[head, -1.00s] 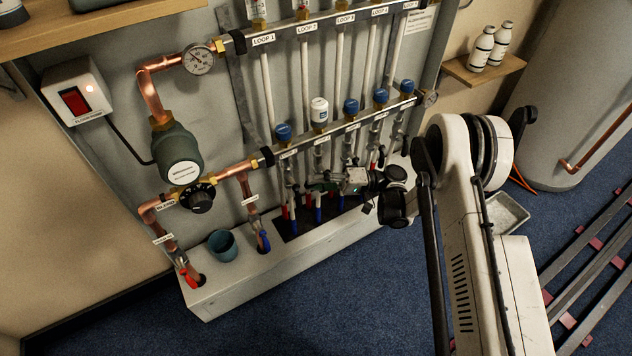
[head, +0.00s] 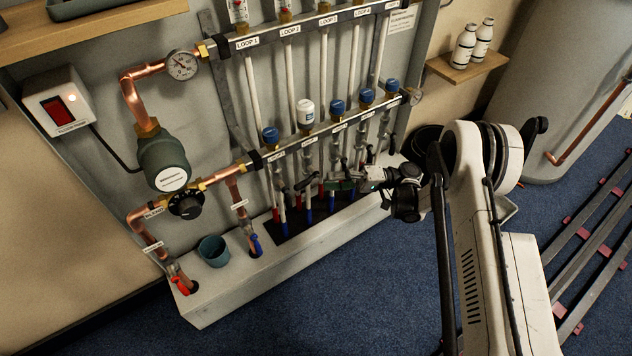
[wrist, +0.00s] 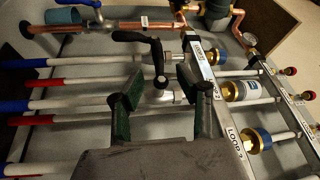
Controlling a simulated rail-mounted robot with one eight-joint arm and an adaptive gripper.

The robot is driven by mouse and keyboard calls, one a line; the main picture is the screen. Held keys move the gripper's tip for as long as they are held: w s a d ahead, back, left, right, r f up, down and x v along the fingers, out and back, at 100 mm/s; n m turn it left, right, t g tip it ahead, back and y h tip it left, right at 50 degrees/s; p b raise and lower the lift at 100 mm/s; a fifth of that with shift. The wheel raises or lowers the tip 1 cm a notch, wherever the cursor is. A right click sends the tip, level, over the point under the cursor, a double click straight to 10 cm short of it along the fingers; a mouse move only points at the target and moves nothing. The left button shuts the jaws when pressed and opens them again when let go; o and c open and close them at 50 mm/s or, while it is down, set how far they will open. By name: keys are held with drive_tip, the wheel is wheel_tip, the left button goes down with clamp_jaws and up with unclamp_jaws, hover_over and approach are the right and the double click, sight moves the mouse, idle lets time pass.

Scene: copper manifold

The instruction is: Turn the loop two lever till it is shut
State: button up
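The loop two lever (wrist: 159,62) is black and cranked. In the wrist view it stands just beyond my fingertips, its round end near the loop two pipe and its arm reaching toward loop one. In the head view the black lever (head: 305,184) lies crosswise to the pipes, just left of my gripper (head: 342,186). My gripper (wrist: 160,102) has green-padded fingers spread wide apart, with no lever clamped between them. The loop two label (wrist: 213,88) and a white-capped actuator (wrist: 243,90) mark the line. Part of the valve body is hidden by a finger.
Neighbouring blue caps (head: 337,107) and pipes crowd close around my gripper. A white plinth (head: 215,300) runs below, bearing a teal cup (head: 213,250). Copper pipework and a pump (head: 164,160) stand left. Open blue carpet (head: 330,290) lies in front.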

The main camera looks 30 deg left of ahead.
drive_tip(key=shift+v, duration=1.6)
drive_tip(key=w+d+r+m+t, duration=0.1)
drive_tip(key=w+r+m+t, duration=0.35)
drive_tip(key=r, duration=0.85)
drive_tip(key=d+r+m+t+h, duration=0.3)
drive_tip(key=d+r+t, duration=0.4)
drive_tip(key=r, duration=0.4)
drive_tip(key=s+d+r+m+t+h, duration=0.1)
drive_tip(key=s+d+r+t+h, duration=0.25)
drive_tip(key=s+d, duration=0.65)
drive_tip(key=s+d+r+m+t+h, duration=0.2)
drive_tip(key=s+d+r+h, duration=0.25)
drive_tip(key=d, duration=0.95)
drive_tip(key=s+d+f+t+h, duration=0.2)
drive_tip(key=s+d+h, duration=0.2)
drive_tip(key=s+d, duration=0.55)
wheel_tip(320, 180, up, 18)
drive_tip(key=p, duration=1.8)
drive_tip(key=shift+s+t, duration=0.3)
drive_tip(key=shift+s, duration=0.2)
